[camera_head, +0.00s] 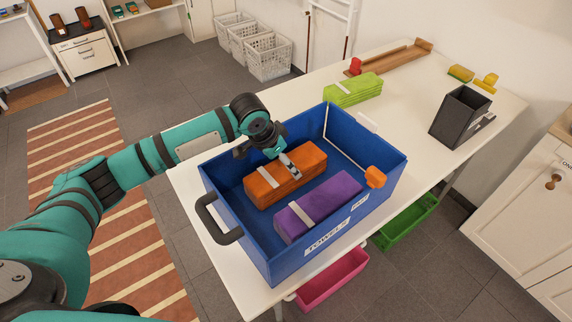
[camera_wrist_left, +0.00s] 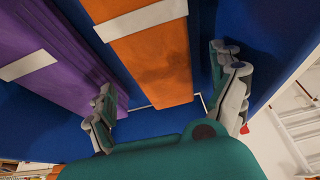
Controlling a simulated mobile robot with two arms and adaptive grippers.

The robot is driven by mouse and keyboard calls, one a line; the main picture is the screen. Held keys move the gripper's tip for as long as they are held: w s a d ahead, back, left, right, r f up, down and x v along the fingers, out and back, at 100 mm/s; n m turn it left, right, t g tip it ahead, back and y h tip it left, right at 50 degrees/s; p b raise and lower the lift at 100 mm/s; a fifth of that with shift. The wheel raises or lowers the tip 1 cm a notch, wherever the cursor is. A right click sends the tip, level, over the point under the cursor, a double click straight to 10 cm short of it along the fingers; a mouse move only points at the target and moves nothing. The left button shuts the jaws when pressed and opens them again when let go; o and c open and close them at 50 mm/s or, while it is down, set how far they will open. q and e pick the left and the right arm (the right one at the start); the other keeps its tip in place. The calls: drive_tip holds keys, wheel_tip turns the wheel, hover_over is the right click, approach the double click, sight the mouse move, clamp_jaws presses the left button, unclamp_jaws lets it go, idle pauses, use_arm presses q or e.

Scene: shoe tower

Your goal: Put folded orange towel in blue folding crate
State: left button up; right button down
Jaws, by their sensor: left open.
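The folded orange towel (camera_head: 272,186) with a white band lies inside the blue folding crate (camera_head: 353,212), on its left side. A folded purple towel (camera_head: 333,196) with a white band lies beside it in the crate. My left gripper (camera_head: 286,160) is over the far end of the orange towel. In the left wrist view the gripper (camera_wrist_left: 172,88) is open, its fingers on either side of the orange towel (camera_wrist_left: 155,60) and apart from it. The purple towel (camera_wrist_left: 50,60) is left of the fingers there. My right gripper is not in view.
The crate stands on a white table (camera_head: 408,117). A green folded towel (camera_head: 353,89), a black box (camera_head: 460,116) and yellow items (camera_head: 461,73) stand behind and right of it. A pink bin (camera_head: 333,279) and a green bin (camera_head: 405,222) are below the table.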

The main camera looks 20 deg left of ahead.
use_arm(q)
drive_tip(key=v, duration=0.8)
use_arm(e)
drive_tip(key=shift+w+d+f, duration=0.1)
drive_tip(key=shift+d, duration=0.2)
